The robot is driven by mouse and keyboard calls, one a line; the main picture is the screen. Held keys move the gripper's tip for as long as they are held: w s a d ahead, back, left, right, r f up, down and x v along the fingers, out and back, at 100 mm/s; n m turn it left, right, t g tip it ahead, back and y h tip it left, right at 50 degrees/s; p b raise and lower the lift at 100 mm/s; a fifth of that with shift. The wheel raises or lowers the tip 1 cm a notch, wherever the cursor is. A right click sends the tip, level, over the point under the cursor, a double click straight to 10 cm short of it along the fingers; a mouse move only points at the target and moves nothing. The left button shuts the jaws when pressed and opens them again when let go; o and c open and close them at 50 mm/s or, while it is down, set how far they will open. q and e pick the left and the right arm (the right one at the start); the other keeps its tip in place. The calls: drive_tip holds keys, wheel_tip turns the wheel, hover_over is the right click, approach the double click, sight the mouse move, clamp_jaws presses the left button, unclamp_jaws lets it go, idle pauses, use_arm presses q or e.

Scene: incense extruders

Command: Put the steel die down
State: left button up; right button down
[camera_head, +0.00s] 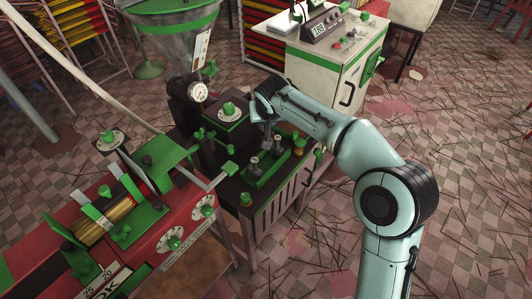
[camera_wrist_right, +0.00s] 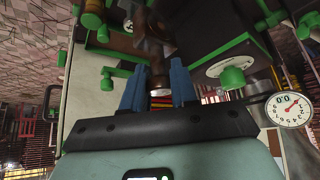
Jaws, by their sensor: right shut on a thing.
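My right gripper (camera_head: 267,141) is low over the extruder's dark top, at the far end of the green tray (camera_head: 262,181). In the right wrist view its two blue fingers (camera_wrist_right: 157,88) are shut on a small piece, the steel die (camera_wrist_right: 160,92), of which only a pale rim shows clearly. In the head view the held die is mostly hidden by the gripper and cannot be made out. Small grey metal pieces (camera_head: 253,162) stand in the tray close to the gripper. I cannot tell whether the held die touches the tray. My left gripper is out of view.
A brass-coloured piece with a green base (camera_head: 246,199) stands at the near corner, and another (camera_head: 299,148) is right of the tray. A pressure gauge (camera_head: 197,92) and a steel hopper (camera_head: 178,45) rise behind left. A red machine (camera_head: 190,235) stands front left.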

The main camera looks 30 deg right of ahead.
use_arm(q)
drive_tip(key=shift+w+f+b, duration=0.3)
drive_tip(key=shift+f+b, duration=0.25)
drive_tip(key=shift+b, duration=0.05)
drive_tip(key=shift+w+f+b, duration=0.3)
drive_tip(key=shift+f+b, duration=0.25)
use_arm(e)
wheel_tip(320, 180, down, 13)
drive_tip(key=shift+w, duration=0.1)
drive_tip(key=shift+f, duration=0.15)
drive_tip(key=c, duration=0.9)
unclamp_jaws()
drive_tip(key=shift+c, duration=0.2)
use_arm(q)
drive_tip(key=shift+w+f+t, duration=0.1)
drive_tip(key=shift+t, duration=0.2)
use_arm(e)
drive_tip(key=shift+o, duration=0.3)
drive_tip(key=shift+r, duration=0.35)
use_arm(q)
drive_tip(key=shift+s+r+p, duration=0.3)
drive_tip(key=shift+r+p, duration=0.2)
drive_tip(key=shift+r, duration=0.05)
use_arm(e)
drive_tip(key=v, duration=1.1)
drive_tip(key=shift+s+r, duration=0.15)
drive_tip(key=shift+s, duration=0.15)
